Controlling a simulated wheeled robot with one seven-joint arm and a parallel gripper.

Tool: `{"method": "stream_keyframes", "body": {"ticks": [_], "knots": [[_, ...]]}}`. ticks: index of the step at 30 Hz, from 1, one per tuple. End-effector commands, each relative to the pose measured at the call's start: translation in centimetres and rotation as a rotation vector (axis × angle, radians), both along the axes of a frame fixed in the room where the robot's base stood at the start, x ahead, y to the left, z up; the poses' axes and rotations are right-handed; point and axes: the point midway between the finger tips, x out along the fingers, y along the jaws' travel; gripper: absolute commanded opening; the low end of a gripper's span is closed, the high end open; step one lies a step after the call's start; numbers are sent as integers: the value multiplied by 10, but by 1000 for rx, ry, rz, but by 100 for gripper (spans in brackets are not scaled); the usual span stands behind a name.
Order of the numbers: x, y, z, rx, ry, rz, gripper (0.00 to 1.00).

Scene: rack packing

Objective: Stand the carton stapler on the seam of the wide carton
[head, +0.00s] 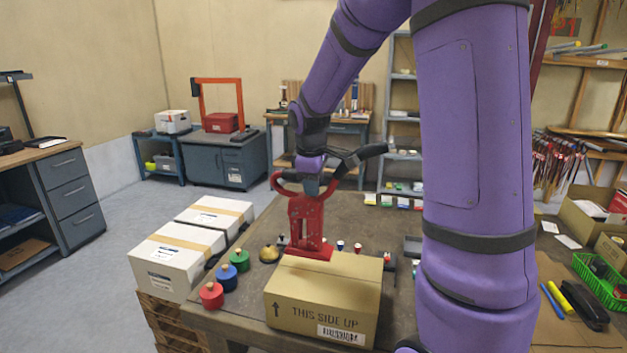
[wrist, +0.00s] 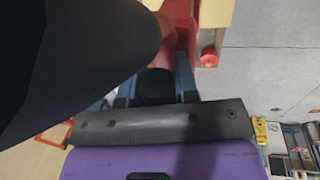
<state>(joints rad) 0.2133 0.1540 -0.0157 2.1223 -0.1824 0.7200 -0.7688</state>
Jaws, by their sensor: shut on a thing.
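The red carton stapler (head: 306,225) is upright under my gripper (head: 309,184), with black-gripped handles sticking out at the top. My gripper is shut on the stapler's upper part. The stapler's red base is over the back part of the wide carton's (head: 322,312) top; I cannot tell whether it touches. The brown carton stands at the table's front edge, and its seam is hard to make out. In the wrist view the fingers (wrist: 156,92) hold the red stapler body (wrist: 181,22), and a dark handle fills the left. A tan strip of the carton (wrist: 217,12) shows at the top.
Red (head: 211,296), blue (head: 228,278) and green (head: 240,260) weights stand left of the carton on the table (head: 349,211). White boxes (head: 176,259) sit on a pallet at the left. A green basket (head: 602,275) and markers lie at the right.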

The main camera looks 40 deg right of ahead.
Motion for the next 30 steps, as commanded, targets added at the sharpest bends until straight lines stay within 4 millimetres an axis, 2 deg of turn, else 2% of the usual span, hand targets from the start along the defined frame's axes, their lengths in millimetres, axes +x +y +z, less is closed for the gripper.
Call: {"method": "stream_keyframes", "body": {"ticks": [30], "knots": [[1, 0, -51, -1, -5, 0, 0]]}}
